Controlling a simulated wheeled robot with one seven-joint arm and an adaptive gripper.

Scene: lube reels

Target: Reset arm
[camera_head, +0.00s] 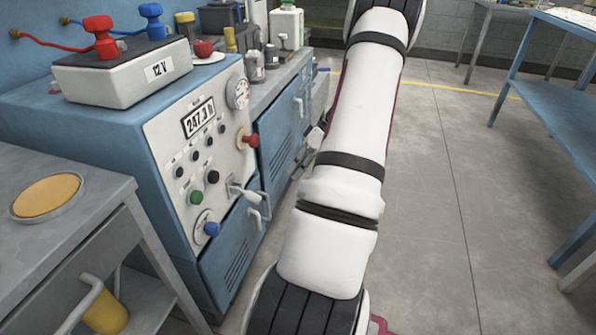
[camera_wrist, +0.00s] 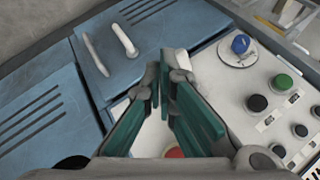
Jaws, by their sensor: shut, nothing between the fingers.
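My gripper (camera_wrist: 166,76) shows in the wrist view with its two green-padded fingers shut and nothing between the tips. It is over the front of the blue console, between the blue cabinet doors (camera_wrist: 60,100) and the white control panel (camera_wrist: 262,100). A part of a red knob shows low between the finger bases. In the head view my white arm stretches across the middle and hides part of the floor. I cannot clearly make out the gripper there.
The console's panel (camera_head: 222,150) carries a red knob (camera_head: 248,139), a white lever (camera_head: 250,194) and a blue knob (camera_head: 211,229). A battery box (camera_head: 125,75) sits on top. A grey table (camera_head: 95,185) is at left, a blue table (camera_head: 560,90) at right. Floor (camera_head: 440,200) between is clear.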

